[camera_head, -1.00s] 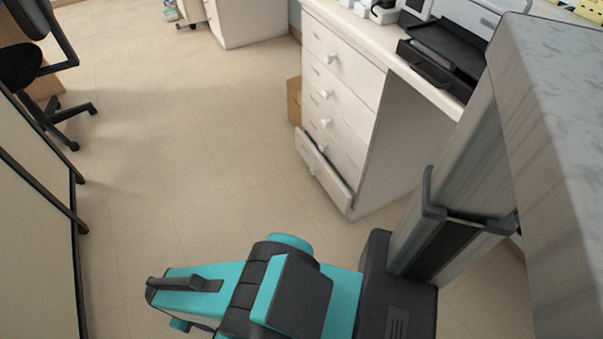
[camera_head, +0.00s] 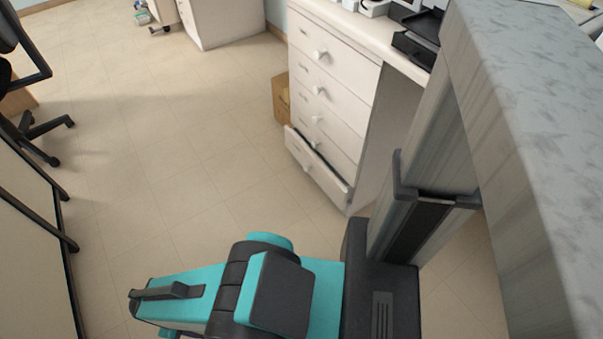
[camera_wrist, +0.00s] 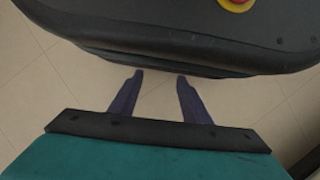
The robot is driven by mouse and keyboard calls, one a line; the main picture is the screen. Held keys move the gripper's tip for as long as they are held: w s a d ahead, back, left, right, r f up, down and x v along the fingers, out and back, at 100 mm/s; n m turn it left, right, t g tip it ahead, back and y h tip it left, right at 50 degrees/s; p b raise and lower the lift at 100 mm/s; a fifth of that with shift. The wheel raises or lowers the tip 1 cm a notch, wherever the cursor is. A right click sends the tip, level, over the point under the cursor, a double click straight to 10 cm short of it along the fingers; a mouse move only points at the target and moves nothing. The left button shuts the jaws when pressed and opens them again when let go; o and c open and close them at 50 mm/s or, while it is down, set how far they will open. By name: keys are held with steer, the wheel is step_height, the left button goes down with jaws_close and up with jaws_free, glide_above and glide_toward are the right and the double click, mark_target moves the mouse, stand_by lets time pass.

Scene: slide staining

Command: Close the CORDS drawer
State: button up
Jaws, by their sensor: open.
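A white drawer cabinet (camera_head: 383,128) stands at the upper middle of the head view. Its bottom drawer (camera_head: 318,176) sticks out a little, with a dark gap along its top edge and a round white knob on its front. The drawers above it look shut. Labels on the fronts are too small to read, so I cannot tell which says CORDS. My gripper (camera_wrist: 157,92) shows in the wrist view with two dark fingers apart and nothing between them. It is over bare floor beside my own base, away from the cabinet. The head view does not show the fingers.
A cardboard box (camera_head: 281,98) stands on the floor left of the cabinet. A black office chair (camera_head: 30,125) and a pale panel with dark rails (camera_head: 30,255) are at the left. A black printer tray (camera_head: 414,48) lies on the counter. The tiled floor (camera_head: 170,130) before the cabinet is clear.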

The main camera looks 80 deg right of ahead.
steer(key=w+d+f+n+h+b, duration=0.1)
steer(key=d+f, duration=0.1)
steer(key=d, duration=0.4)
steer(key=w+d+f+h+b, duration=0.1)
steer(key=d+f+b, duration=0.15)
steer(key=d, duration=0.45)
steer(key=n+g+h+b, duration=0.5)
steer(key=g+h+b, duration=0.4)
glide_toward(305, 170)
steer(key=v, duration=0.5)
steer(key=shift+w+a+f, duration=0.15)
steer(key=shift+w+f, duration=0.1)
steer(key=shift+w, duration=0.05)
steer(key=b+x, duration=0.3)
steer(key=x, duration=0.9)
steer(key=shift+b+x, duration=0.4)
steer(key=shift+x, duration=0.5)
steer(key=shift+w, duration=0.1)
